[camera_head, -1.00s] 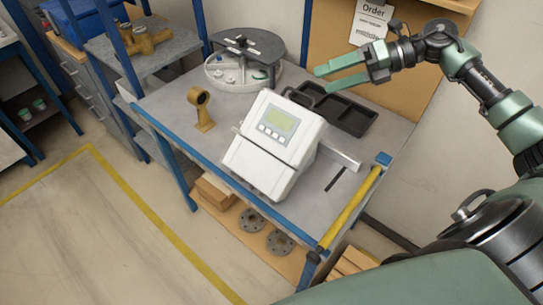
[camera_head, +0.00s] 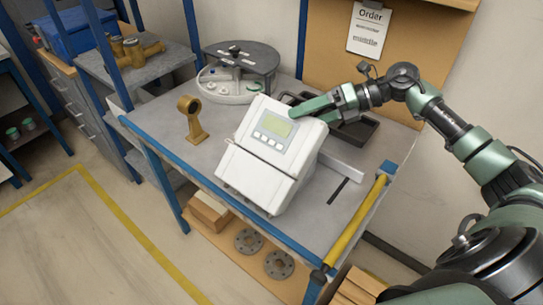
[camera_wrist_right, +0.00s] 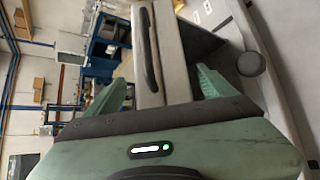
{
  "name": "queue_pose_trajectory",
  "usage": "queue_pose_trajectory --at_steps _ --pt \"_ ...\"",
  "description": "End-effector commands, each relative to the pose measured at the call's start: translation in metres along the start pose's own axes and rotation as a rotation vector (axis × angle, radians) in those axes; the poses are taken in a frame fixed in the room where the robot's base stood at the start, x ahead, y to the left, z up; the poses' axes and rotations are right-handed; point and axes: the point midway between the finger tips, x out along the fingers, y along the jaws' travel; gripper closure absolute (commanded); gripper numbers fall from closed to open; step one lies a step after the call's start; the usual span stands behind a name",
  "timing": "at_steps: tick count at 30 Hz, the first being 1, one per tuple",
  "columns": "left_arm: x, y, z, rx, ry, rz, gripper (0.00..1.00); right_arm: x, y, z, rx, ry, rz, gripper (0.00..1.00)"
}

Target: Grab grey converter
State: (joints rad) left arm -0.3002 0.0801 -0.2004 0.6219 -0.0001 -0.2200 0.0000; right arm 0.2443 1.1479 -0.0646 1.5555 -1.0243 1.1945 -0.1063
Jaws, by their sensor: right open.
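The grey converter (camera_head: 272,150), a pale box with a small display and several buttons, stands tilted on the workbench (camera_head: 220,120). In the right wrist view, the converter (camera_wrist_right: 165,50) shows a grey side with a dark handle (camera_wrist_right: 146,45). My left gripper is not in view.
A brass fitting (camera_head: 193,120) stands left of the converter. A round grey stand (camera_head: 240,62) is behind it. A black tray (camera_head: 357,131) lies behind my right gripper. A yellow bar (camera_head: 357,222) and blue frame edge the bench. Floor is clear at left.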

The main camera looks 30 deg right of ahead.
Motion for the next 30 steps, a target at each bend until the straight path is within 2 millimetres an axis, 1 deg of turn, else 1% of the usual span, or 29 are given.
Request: queue_pose_trajectory --at_steps 1,3,6,9,14,15,17,18,20,21,24,25,26,30 --pt "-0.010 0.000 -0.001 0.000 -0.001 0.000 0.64 0.006 0.003 0.004 0.001 -0.003 0.005 0.15" --pt "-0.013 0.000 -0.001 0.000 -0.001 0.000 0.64 0.018 0.001 0.004 0.001 -0.001 0.004 0.15" --pt "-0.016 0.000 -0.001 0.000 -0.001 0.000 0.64 0.029 -0.001 0.003 0.001 -0.001 0.002 0.15" --pt "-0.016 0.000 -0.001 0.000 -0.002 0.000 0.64 0.034 -0.002 0.002 0.001 -0.001 0.001 0.15" --pt "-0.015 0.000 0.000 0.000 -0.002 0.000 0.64 0.034 -0.003 0.002 0.001 -0.001 0.000 0.15" --pt "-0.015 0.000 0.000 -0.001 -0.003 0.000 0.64 0.034 -0.003 0.002 0.001 -0.001 0.000 0.18" --pt "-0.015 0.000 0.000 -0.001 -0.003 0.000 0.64 0.034 -0.003 0.002 0.001 -0.001 0.000 0.35" --pt "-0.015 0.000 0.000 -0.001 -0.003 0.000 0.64 0.034 -0.003 0.002 0.001 0.000 0.000 0.46" --pt "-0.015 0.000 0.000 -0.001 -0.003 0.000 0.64 0.034 -0.003 0.002 0.001 -0.001 0.000 0.63" --pt "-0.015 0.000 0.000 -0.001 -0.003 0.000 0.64 0.034 -0.003 0.002 0.002 0.000 0.000 0.74" --pt "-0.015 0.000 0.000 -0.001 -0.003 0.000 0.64 0.034 -0.003 0.002 0.002 0.000 -0.001 1.00" --pt "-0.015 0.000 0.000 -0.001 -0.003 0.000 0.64 0.034 -0.003 0.002 0.002 0.000 -0.001 1.00" --pt "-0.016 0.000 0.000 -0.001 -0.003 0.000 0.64 0.032 0.002 0.006 0.000 -0.010 0.008 1.00" --pt "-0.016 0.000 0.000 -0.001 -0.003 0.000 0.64 0.032 0.002 0.006 0.000 -0.010 0.007 1.00"
